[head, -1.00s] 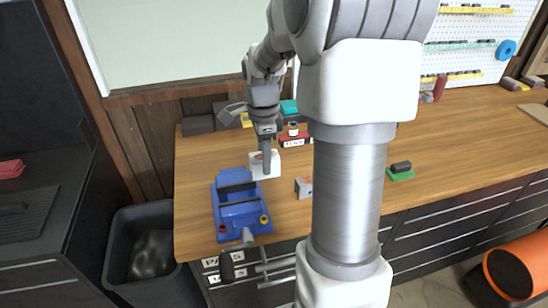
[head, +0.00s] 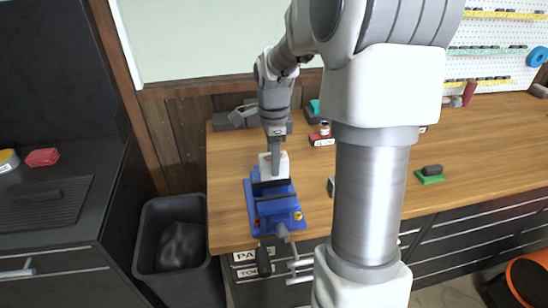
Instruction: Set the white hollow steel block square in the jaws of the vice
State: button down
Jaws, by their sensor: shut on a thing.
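The white hollow steel block (head: 265,167) is held by my gripper (head: 274,160) in the head view. The gripper is shut on it, with a finger across the block's front. The blue vice (head: 275,207) stands at the bench's front left edge, its handle toward me. The block shows just behind and above the vice's rear part. The view does not settle whether the block touches the vice or how square it is to the jaws. My arm hides part of the bench to the right.
The wooden bench (head: 480,140) has free room on the right. A green block with a dark top (head: 430,173) lies there. A red labelled box (head: 321,139) and dark blocks are at the back. A grey bin (head: 176,245) stands left of the bench.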

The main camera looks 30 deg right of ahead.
jog(key=shift+f+b, duration=2.15)
jog(key=shift+f, duration=1)
jog(key=shift+c, duration=1.2)
grip_release()
jog(key=shift+r, duration=0.1)
notch_tip(320, 180, up, 17)
jog(key=p, duration=0.1)
jog(key=s+a+f+n+t, duration=0.1)
jog(key=s+a+n+t, duration=0.1)
jog(key=s+a+n, duration=0.4)
jog(key=s+a+f+n+t, duration=0.1)
jog(key=s+a+n+t, duration=0.2)
jog(key=s+n, duration=0.9)
jog(key=a+n, duration=0.3)
jog(key=shift+s+a+t, duration=0.2)
jog(key=shift+s+t, duration=0.1)
jog(key=shift+s, duration=0.1)
